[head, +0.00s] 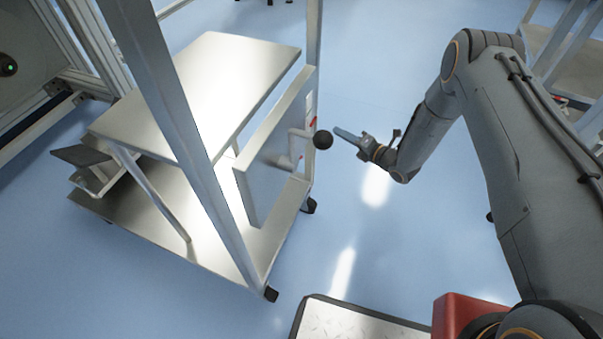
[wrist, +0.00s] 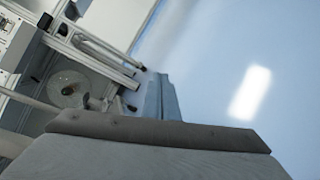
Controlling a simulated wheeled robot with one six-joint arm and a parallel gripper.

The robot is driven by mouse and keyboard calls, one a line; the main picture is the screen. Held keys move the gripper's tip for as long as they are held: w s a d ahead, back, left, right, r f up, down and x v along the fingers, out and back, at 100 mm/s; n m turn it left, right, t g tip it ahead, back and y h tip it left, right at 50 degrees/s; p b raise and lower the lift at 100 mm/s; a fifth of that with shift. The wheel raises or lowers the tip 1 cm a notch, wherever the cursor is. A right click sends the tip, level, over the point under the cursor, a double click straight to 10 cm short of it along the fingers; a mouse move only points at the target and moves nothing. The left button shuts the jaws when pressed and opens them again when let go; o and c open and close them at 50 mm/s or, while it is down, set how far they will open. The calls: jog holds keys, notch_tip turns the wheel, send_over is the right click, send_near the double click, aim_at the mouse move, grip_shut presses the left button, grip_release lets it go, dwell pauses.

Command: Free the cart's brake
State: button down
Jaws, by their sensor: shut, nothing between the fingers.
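The cart (head: 160,220) is a metal trolley with shelves and upright posts, left of centre in the head view. On its right side is a pale panel (head: 262,165) with a lever ending in a black ball knob (head: 323,140). Small red marks show on the panel beside the lever. My gripper (head: 343,134) is shut and empty, just right of the knob with its fingertips pointing at it. I cannot tell whether they touch. In the wrist view my gripper's fingers (wrist: 162,97) show as a narrow blue-grey shape; the knob is not clearly seen there.
The cart stands on black casters (head: 271,293). A machine frame (head: 70,60) is at the upper left, and another shelf unit (head: 570,60) is at the upper right. A silver plate (head: 355,322) lies at the bottom. Blue floor is clear between the cart and my arm.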

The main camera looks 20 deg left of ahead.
jog(key=s+a+f+n+g+y+b, duration=0.1)
jog(key=s+f+n+b, duration=0.1)
jog(key=s+f, duration=0.1)
jog(key=s+a+f+n+g+y+b, duration=0.1)
jog(key=s+f+n+y+b, duration=0.1)
jog(key=f, duration=0.4)
jog(key=s+a+f+n+g+y+b, duration=0.1)
jog(key=s+f+n+y+b, duration=0.1)
jog(key=s+f+n, duration=0.1)
jog(key=shift+s+f+b, duration=0.3)
jog(key=shift+s+f, duration=0.55)
jog(key=shift+f, duration=0.05)
jog(key=shift+s+f+n+y, duration=0.2)
jog(key=shift+s+n+y, duration=0.1)
jog(key=shift+s, duration=0.15)
jog(key=shift+a+r, duration=0.1)
jog(key=shift+a, duration=0.05)
jog(key=b+x, duration=0.4)
jog(key=x, duration=0.6)
jog(key=shift+s+g, duration=0.1)
jog(key=shift+g, duration=0.2)
